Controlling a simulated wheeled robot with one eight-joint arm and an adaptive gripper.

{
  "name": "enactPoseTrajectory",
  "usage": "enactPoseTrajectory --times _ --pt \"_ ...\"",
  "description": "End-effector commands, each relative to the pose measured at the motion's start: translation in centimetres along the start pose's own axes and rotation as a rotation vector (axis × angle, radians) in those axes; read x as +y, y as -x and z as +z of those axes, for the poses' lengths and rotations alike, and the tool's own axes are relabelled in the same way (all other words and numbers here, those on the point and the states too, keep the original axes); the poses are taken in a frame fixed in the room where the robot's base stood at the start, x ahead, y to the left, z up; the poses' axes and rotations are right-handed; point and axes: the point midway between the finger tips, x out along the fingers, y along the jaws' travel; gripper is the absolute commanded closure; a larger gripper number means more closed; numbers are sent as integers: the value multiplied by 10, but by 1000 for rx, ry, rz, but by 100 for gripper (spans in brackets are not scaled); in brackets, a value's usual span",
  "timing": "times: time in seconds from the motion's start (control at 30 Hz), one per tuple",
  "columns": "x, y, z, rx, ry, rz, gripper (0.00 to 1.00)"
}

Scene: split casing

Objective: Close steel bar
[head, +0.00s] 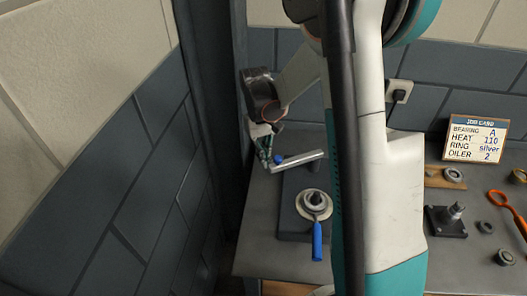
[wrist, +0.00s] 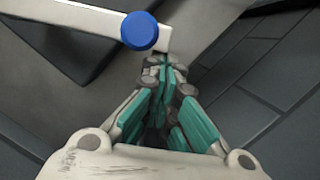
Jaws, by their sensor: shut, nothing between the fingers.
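The steel bar (head: 302,159) is a pale bar with a blue knob (head: 278,159) near its left end. It lies across the far part of a dark block on the bench. In the wrist view, the bar (wrist: 85,19) enters from the top left, and its knob (wrist: 140,31) is near the end by my fingers. My gripper (head: 265,160) is just left of the knob end. In the wrist view, my gripper (wrist: 168,65) is shut and empty, its tips close to the bar's end. I cannot tell whether they touch it.
A round pale part with a blue-handled tool (head: 317,240) sits nearer on the dark block. A dark pillar and wall stand close left of my gripper. Right of my arm are a job card (head: 477,139), a black stand (head: 446,221), loose rings and an orange tool (head: 507,208).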

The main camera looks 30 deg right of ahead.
Motion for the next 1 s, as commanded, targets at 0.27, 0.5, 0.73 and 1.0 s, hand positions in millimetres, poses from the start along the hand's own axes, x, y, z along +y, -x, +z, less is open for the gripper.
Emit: enactPoseTrajectory --times 0.27,0.5,0.73,1.0 --pt "-7 -12 45 -1 255 64 100" --pt "-3 -21 83 0 476 120 100" --pt "9 -30 116 0 679 170 100" --pt "26 -36 145 0 872 218 100"
